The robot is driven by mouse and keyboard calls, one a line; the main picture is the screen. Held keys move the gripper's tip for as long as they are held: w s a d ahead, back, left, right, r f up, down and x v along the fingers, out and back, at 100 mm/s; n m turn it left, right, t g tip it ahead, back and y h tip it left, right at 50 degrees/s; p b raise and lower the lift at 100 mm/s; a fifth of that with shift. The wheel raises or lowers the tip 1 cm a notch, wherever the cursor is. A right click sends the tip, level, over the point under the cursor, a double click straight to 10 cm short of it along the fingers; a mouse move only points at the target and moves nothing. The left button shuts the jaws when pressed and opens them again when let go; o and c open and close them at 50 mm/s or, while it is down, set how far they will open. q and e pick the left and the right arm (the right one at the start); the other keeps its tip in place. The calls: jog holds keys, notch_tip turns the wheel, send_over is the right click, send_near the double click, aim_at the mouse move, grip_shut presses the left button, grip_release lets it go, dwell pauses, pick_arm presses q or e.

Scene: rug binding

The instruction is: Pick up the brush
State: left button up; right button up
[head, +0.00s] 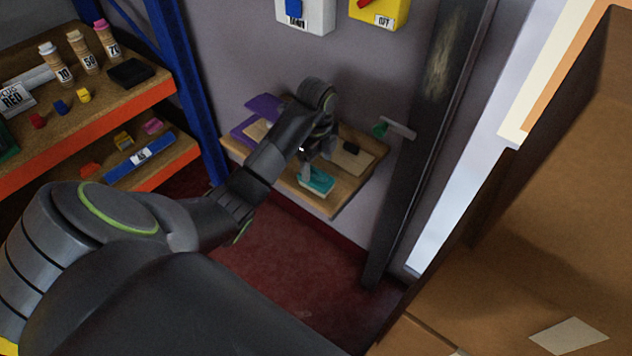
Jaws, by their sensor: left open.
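A small wooden wall shelf (342,192) holds several items. A teal block-like object (318,182) with a pale lower edge lies near its front edge; it looks like the brush, but it is too small to be sure. My left arm reaches in from the left, and its gripper (308,168) is open over the shelf, pointing down right at the teal object. The fingers partly cover it, and I cannot tell whether they touch it. My right gripper is not in view.
Purple pieces (263,106) and a beige board (351,160) with a black item share the shelf. A dark post (420,140) stands right of it. A blue-framed rack (150,95) with bottles is at left, and cardboard boxes (540,230) at right.

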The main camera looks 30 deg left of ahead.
aim_at(316, 169)
pick_arm(q)
jog(key=f, duration=0.4)
jog(key=shift+s+f, duration=0.25)
jog(key=c, duration=1.1)
jog(key=shift+c, duration=0.2)
jog(key=shift+r, duration=0.45)
notch_tip(316, 169, up, 3)
jog(key=shift+f, duration=0.15)
notch_tip(316, 169, up, 6)
jog(key=p, duration=0.6)
jog(key=shift+r+p, duration=0.25)
jog(key=shift+p, duration=0.05)
